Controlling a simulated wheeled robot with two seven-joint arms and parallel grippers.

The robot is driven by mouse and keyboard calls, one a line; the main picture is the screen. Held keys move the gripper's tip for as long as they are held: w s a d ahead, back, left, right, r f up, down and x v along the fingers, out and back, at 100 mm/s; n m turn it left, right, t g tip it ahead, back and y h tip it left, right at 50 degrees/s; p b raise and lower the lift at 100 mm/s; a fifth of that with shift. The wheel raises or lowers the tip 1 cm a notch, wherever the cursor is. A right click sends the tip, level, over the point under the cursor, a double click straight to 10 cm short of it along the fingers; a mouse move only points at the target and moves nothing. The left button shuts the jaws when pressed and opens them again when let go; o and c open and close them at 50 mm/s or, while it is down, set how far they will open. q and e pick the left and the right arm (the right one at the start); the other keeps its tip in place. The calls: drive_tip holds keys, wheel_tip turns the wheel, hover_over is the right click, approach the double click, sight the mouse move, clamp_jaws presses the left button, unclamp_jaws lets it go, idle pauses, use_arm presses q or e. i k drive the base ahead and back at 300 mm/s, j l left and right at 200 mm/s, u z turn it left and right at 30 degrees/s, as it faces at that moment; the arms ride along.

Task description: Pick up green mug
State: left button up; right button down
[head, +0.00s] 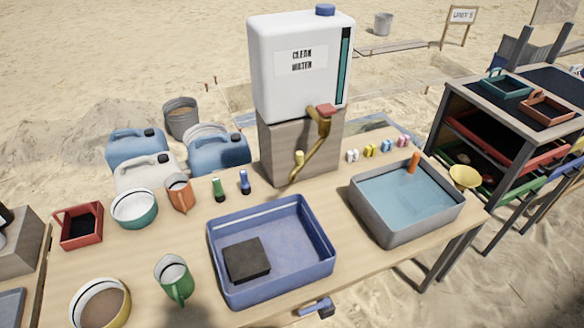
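The green mug (173,277) stands upright on the wooden table (140,243), near the front edge, left of the blue basin. Its rim and light inside show from above, and its handle points toward me. A dark shadow falls on the table around its lower side. Neither of my grippers shows in the head view.
A yellow-rimmed bowl (76,312) is left of the mug, and the blue basin (325,262) with a dark block (246,260) is close on its right. An orange mug (180,192), a teal bowl (134,209) and a water tank (290,90) stand behind.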

sight(172, 273)
drive_tip(key=u, duration=0.95)
drive_tip(key=z, duration=1.3)
drive_tip(key=u, duration=1.3)
